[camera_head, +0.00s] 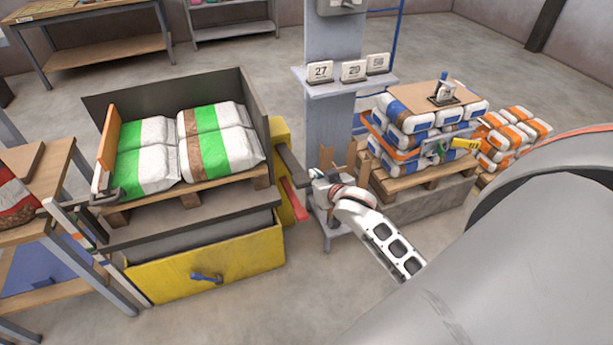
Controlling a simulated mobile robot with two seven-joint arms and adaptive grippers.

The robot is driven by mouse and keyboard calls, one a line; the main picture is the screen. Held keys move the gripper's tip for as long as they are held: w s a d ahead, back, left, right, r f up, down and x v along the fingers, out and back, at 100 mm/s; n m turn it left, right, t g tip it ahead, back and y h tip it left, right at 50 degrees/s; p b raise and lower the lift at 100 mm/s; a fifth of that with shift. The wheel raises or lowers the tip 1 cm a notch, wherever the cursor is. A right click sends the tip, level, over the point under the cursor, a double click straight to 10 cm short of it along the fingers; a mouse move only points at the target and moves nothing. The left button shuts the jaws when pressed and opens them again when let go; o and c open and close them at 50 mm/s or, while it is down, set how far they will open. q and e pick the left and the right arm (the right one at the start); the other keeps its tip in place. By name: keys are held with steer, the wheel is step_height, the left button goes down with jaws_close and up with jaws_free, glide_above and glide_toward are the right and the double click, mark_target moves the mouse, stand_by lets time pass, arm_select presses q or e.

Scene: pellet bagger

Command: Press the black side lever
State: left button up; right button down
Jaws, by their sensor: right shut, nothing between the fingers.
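A black lever (290,165) sticks out at the right side of the yellow pallet machine (215,272). A red bar (298,207) slopes down just below it. My right gripper (315,186) is shut and empty, just right of the black lever and the red bar. Whether it touches either one I cannot tell. My right arm reaches in from the lower right. My left gripper is not in view.
White and green bags (210,140) lie on a pallet in the machine. A grey column (330,115) with a shelf of number cards stands right behind my right gripper. Stacked blue-and-white bags (395,135) stand on a pallet at right. A wooden table (50,185) is at left.

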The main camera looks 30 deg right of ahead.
steer(key=b, duration=0.2)
glide_above(306, 180)
step_height(306, 180, down, 4)
steer(key=shift+s+f, duration=0.1)
steer(key=shift+f, duration=0.05)
step_height(306, 180, down, 2)
steer(key=shift+f+b, duration=0.25)
steer(key=shift+b, duration=0.15)
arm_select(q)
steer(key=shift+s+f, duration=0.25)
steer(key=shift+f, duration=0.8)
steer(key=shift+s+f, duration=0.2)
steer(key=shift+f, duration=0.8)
arm_select(e)
steer(key=shift+f, duration=0.75)
